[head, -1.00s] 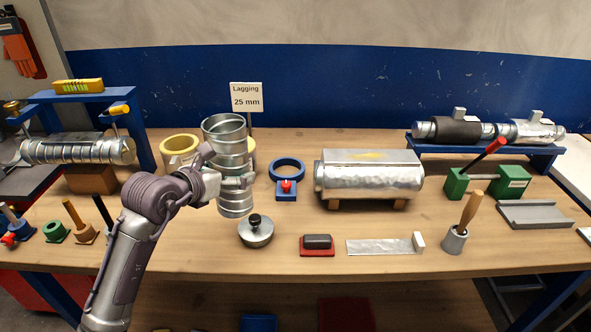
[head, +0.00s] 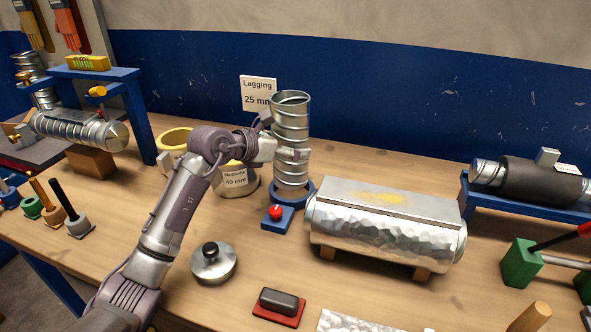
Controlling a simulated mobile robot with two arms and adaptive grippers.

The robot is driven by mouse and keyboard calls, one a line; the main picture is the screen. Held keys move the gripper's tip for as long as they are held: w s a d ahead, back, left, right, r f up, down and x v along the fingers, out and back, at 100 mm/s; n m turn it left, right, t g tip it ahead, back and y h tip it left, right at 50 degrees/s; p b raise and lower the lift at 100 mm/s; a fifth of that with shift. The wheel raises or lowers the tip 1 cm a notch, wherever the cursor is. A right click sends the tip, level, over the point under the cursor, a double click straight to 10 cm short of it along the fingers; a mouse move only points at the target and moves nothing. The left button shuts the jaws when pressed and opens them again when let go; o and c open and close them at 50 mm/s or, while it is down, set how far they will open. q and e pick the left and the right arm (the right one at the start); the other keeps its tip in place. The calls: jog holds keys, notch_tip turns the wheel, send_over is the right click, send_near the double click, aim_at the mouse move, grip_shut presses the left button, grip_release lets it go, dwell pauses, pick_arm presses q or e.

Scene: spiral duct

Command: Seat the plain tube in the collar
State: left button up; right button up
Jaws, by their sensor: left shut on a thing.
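The tube (head: 291,130) is a shiny metal duct with ribs, standing upright. The tube's lower end lines up with the ring's opening. The ring's front rim shows before it, and I cannot tell how deep the tube sits or whether it touches. My right gripper is not in view.
A silver lagged cylinder (head: 385,232) lies close to the right of the collar. A yellow ring (head: 174,138) and a labelled pot (head: 238,181) stand behind my arm. A round metal lid (head: 213,263) and a dark block on a red base (head: 279,305) lie in front.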

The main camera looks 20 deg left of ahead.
pick_arm(q)
notch_tip(320, 180, down, 5)
jog(key=shift+w+f, duration=0.1)
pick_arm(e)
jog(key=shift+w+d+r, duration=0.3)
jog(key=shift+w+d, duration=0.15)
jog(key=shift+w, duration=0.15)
pick_arm(q)
jog(key=shift+d, duration=0.1)
jog(key=shift+f, duration=0.2)
jog(key=o, duration=1.1)
jog(key=shift+o, duration=0.2)
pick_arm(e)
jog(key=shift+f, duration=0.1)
pick_arm(q)
jog(key=shift+r, duration=0.1)
